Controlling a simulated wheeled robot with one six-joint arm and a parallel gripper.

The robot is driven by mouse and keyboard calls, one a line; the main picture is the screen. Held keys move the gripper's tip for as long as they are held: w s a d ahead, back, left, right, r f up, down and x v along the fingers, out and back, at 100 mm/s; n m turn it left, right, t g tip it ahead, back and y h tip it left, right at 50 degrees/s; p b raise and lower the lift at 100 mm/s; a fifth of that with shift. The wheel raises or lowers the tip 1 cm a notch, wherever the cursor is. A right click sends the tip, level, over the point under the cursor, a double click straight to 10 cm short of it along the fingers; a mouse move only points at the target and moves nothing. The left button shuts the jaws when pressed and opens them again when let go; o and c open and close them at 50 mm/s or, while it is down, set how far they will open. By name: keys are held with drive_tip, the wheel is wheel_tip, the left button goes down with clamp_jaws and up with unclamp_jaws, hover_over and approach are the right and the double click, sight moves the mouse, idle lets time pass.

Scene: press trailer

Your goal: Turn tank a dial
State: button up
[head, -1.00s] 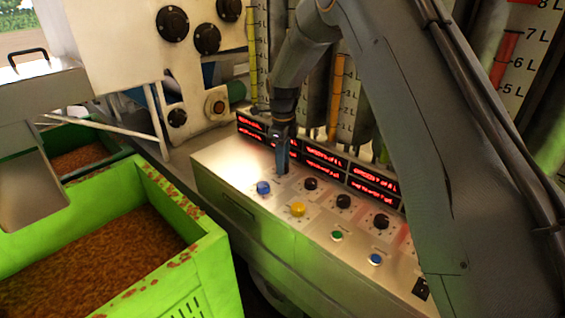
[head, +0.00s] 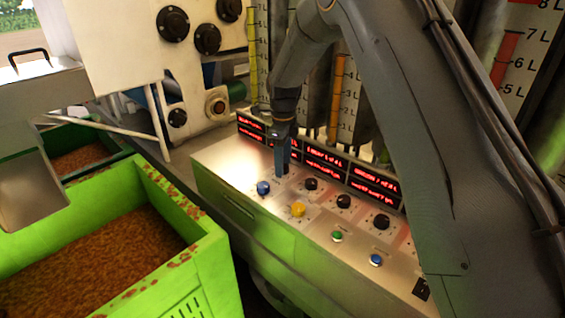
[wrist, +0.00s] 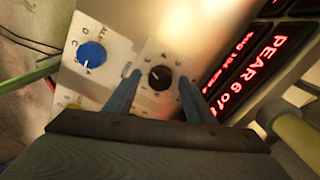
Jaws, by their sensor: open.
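A control panel (head: 240,185) carries a row of black dials. The leftmost black dial (wrist: 158,78) shows in the wrist view on a pale plate with small marks. My gripper (wrist: 159,80) is open, with one blue finger on each side of this dial in the picture; I cannot tell whether they touch it. In the head view my gripper (head: 282,168) points down over the far left of the row and hides most of that dial. No label naming tank a is readable.
A blue knob (head: 263,188) and a yellow knob (head: 298,209) are in front. More black dials (head: 343,201) run to the right. Red-lit displays (head: 322,160) stand behind, close to the gripper. A green crate (head: 215,262) is at the left.

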wheel_tip(320, 180, up, 8)
drive_tip(key=shift+f+b, duration=0.15)
drive_tip(key=shift+b, duration=0.85)
